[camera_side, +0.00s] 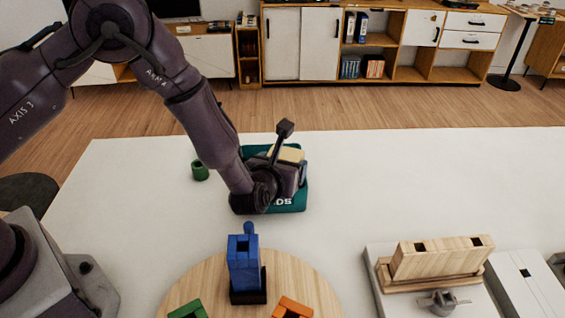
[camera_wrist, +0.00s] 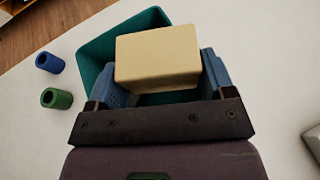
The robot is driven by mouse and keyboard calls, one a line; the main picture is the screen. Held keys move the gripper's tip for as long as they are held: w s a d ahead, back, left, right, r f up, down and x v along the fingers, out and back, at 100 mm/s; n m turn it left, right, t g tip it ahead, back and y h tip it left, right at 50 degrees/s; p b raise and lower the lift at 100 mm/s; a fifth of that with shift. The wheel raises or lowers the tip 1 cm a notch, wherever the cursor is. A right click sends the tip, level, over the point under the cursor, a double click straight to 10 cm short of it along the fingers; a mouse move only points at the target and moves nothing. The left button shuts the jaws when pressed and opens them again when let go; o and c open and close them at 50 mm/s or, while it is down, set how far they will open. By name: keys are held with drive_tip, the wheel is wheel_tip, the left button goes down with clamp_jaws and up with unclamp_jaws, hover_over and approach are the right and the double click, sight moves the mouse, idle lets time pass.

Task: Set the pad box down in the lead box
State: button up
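The pad box (camera_wrist: 158,58) is a plain cream block between the blue fingers of my gripper (camera_wrist: 162,78) in the wrist view. Both fingers are against its sides. In the side view the pad box (camera_side: 289,153) shows partly behind my gripper (camera_side: 284,166). The lead box (camera_side: 297,202) is an open teal box with white letters, partly hidden by my arm. Its teal wall also shows in the wrist view (camera_wrist: 97,50). The pad box is over or within the lead box's opening, slightly turned to it. I cannot tell whether it touches the bottom.
A green cylinder (camera_side: 200,171) stands left of the lead box; a blue one (camera_wrist: 50,63) shows in the wrist view. A round wooden board (camera_side: 190,285) with a blue block (camera_side: 243,262) is in front. A wooden block (camera_side: 442,257) sits on a fixture at right. The white table's right-rear is clear.

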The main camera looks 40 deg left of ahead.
drive_tip(key=o, duration=0.3)
drive_tip(key=shift+o, duration=0.2)
